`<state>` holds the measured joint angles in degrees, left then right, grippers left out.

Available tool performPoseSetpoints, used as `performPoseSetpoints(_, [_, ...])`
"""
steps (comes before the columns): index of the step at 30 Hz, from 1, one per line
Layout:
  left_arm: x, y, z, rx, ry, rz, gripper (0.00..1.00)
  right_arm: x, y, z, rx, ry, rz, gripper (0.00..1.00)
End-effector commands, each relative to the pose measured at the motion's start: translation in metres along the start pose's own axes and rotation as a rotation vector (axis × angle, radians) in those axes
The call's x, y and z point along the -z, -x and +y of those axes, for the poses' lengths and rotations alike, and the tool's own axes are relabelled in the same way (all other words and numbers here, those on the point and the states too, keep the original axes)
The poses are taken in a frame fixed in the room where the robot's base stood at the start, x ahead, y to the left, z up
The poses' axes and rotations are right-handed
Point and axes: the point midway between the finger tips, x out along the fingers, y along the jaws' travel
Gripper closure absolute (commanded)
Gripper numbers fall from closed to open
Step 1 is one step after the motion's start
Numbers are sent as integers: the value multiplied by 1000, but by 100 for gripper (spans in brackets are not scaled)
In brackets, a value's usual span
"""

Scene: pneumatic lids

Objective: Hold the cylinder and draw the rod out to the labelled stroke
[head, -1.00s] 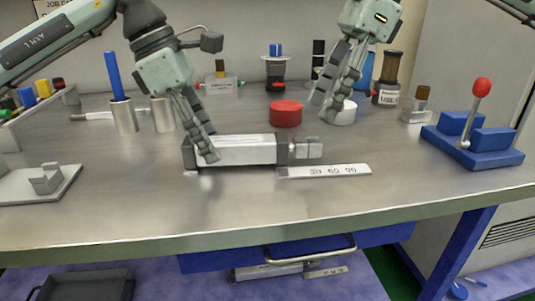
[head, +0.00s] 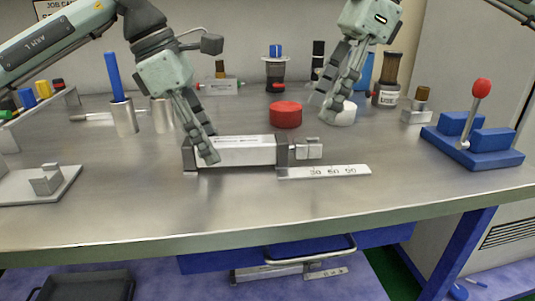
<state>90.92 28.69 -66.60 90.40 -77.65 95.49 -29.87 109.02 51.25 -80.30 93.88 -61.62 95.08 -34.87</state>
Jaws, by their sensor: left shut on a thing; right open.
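The pneumatic cylinder (head: 245,151) lies sideways on the bench, a silver body with dark end caps. Its short rod end (head: 307,149) sticks out at the right, close to the cap. A light scale strip (head: 325,172) with printed numbers lies along the front right of the cylinder. The numbers look like 30, 60 and 90. My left gripper (head: 207,146) is shut on the cylinder body near its left end. My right gripper (head: 330,105) is open and empty, above and behind the rod end, in front of a white round piece (head: 346,113).
A red round cap (head: 286,114) stands behind the cylinder. A blue lever unit with a red knob (head: 481,88) stands at the right. A blue-handled tool (head: 115,78) in a metal cup and a grey plate (head: 42,185) are at the left. The front of the bench (head: 270,206) is clear.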

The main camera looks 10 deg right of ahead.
Motion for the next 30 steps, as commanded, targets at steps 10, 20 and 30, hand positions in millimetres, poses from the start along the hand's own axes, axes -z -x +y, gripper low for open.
performPoseSetpoints(10, [2, -6, -3, 14, 0, 9, 91, -4, 41, 0, 0, 4, 0, 52])
performPoseSetpoints(20, [2, -6, -3, 14, -1, 9, 91, -2, 21, 0, -2, 0, 2, 52])
performPoseSetpoints(30, [2, -5, -3, 13, -1, 9, 91, -2, -31, 0, -3, 1, 2, 52])
